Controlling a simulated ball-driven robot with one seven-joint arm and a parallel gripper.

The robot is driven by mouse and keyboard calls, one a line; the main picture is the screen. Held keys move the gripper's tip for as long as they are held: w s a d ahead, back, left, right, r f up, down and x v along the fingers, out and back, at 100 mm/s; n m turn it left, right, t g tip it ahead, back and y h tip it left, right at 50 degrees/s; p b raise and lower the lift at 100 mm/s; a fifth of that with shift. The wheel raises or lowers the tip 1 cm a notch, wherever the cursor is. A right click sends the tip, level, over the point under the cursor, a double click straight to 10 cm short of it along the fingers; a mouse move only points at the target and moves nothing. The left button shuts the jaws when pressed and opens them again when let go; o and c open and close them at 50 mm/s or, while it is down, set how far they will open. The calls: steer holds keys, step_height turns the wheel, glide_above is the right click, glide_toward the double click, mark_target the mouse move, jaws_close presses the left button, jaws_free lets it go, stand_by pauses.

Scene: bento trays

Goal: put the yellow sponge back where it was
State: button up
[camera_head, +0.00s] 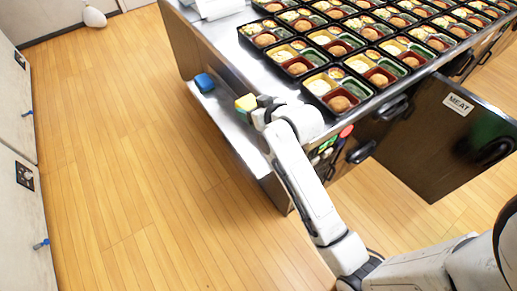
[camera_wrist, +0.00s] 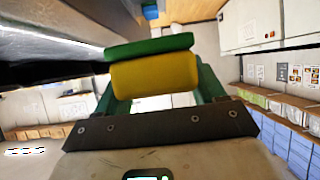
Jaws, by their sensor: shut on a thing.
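The yellow sponge (camera_wrist: 155,75) has a green layer on one face. In the wrist view it sits between the fingers of my gripper (camera_wrist: 153,82), which is shut on it. In the head view the sponge (camera_head: 246,102) shows yellow with some green at the end of my arm. It is over or beside the low metal side shelf; I cannot tell whether it touches. A blue sponge-like block (camera_head: 205,82) lies on that side shelf (camera_head: 226,119), to the left of and behind my gripper.
Several filled bento trays (camera_head: 337,91) cover the counter to the right. An open door marked MEAT (camera_head: 425,150) juts out at the right. The wooden floor (camera_head: 130,150) at the left is clear.

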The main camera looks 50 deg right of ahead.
steer(key=shift+m, duration=0.3)
steer(key=r, duration=0.1)
steer(key=d+r, duration=0.1)
steer(key=r, duration=0.1)
steer(key=d+r, duration=0.1)
steer(key=shift+s+d+r, duration=0.15)
steer(key=shift+r, duration=0.15)
glide_above(260, 153)
step_height(260, 153, down, 23)
steer(key=shift+f, duration=0.2)
steer(key=shift+f+b, duration=0.6)
steer(key=shift+f, duration=1.5)
steer(key=shift+f, duration=0.1)
steer(key=shift+f, duration=0.1)
steer(key=o, duration=1)
